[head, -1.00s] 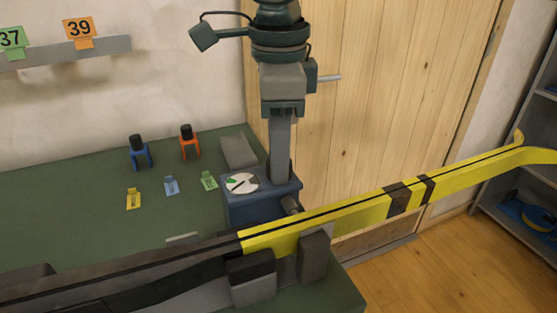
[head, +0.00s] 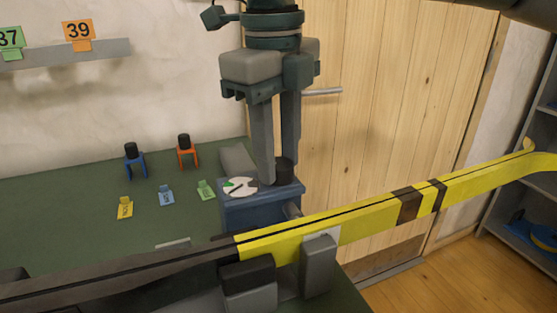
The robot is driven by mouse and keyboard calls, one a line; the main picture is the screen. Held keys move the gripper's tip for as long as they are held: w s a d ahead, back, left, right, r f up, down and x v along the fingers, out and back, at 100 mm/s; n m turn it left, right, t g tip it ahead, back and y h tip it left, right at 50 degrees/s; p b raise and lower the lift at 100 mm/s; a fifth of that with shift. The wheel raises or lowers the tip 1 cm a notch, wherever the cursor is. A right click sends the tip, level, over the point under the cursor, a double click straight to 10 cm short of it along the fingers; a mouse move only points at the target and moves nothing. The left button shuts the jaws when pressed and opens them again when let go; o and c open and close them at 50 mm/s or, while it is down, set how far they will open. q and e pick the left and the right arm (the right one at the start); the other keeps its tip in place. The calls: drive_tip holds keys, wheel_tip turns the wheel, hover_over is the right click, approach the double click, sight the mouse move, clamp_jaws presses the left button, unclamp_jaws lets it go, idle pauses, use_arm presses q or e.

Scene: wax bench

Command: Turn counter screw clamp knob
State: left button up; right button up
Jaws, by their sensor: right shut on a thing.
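A blue box (head: 262,212) stands on the green bench, with a round white dial (head: 240,188) on its top that has a green patch and a dark pointer. A black knob (head: 284,171) stands on the box top to the right of the dial. My right gripper (head: 277,171) points straight down from above, its two long grey fingers showing side by side. It is shut on the black knob, which the fingers partly hide. My left gripper is not in view.
A yellow and black ski (head: 340,220) lies across the front, above grey supports (head: 319,265). On the green bench (head: 75,215) stand a blue clamp (head: 135,165), an orange clamp (head: 187,155) and several small tags. A wooden door (head: 390,110) is behind.

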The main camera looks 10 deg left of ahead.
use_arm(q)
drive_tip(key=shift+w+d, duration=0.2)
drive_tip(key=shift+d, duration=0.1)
use_arm(e)
drive_tip(key=shift+r+m, duration=0.1)
drive_tip(key=shift+m, duration=0.4)
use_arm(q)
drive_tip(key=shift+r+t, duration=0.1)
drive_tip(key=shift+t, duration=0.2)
use_arm(e)
drive_tip(key=o, duration=1)
drive_tip(key=shift+o, duration=0.2)
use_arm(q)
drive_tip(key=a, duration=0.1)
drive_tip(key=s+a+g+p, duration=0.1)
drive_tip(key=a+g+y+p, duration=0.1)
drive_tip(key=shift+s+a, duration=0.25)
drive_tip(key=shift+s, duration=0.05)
use_arm(e)
wheel_tip(320, 180, up, 17)
drive_tip(key=shift+s+a+r, duration=0.15)
drive_tip(key=shift+s+a, duration=0.15)
drive_tip(key=shift+s, duration=0.1)
